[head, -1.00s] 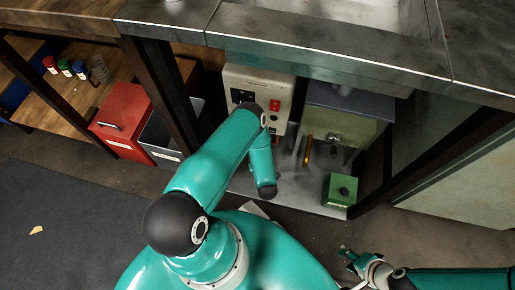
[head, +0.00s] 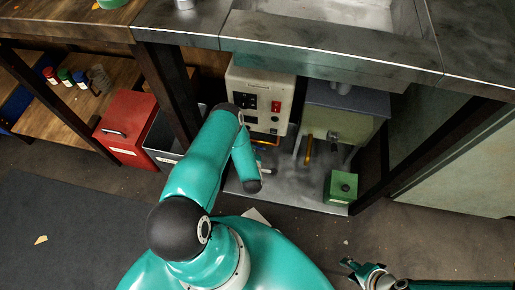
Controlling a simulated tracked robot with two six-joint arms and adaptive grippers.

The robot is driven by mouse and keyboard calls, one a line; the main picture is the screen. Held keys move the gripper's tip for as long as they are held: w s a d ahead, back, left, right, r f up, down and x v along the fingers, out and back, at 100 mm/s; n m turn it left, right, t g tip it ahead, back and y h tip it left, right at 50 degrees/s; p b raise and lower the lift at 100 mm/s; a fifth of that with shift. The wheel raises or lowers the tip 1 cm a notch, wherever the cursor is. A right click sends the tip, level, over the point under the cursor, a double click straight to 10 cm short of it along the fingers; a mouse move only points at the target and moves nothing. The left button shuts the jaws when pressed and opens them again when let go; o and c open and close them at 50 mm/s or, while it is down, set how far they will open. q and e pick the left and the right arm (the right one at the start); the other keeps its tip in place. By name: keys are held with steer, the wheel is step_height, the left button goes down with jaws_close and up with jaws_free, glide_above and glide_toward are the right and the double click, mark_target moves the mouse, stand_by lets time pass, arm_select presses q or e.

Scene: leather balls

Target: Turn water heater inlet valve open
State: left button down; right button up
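The water heater looks to be the beige box (head: 262,92) under the counter, with a black socket panel and a red switch on its front. An orange pipe (head: 265,141) shows below it. I cannot make out the inlet valve clearly; my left arm covers part of the area below the heater's left side. My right gripper (head: 348,267) is low at the right, over the floor, well away from the heater. Its fingers are too small to judge.
A greenish tank (head: 338,122) with a yellow handle (head: 308,150) stands right of the heater. A green box (head: 341,187) sits on the grey base plate. A red box (head: 126,128) and a grey bin (head: 163,148) stand left. The metal counter (head: 330,52) overhangs; dark legs flank the space.

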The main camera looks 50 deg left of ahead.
arm_select(q)
steer(key=shift+s+a+f, duration=0.2)
steer(key=shift+a+f, duration=0.05)
steer(key=shift+f, duration=0.25)
steer(key=shift+s+f, duration=0.1)
steer(key=shift+d, duration=0.1)
stand_by(0.5)
steer(key=s+a+r+p+v, duration=0.1)
steer(key=p+v, duration=0.6)
steer(key=v, duration=0.7)
steer(key=shift+a, duration=0.2)
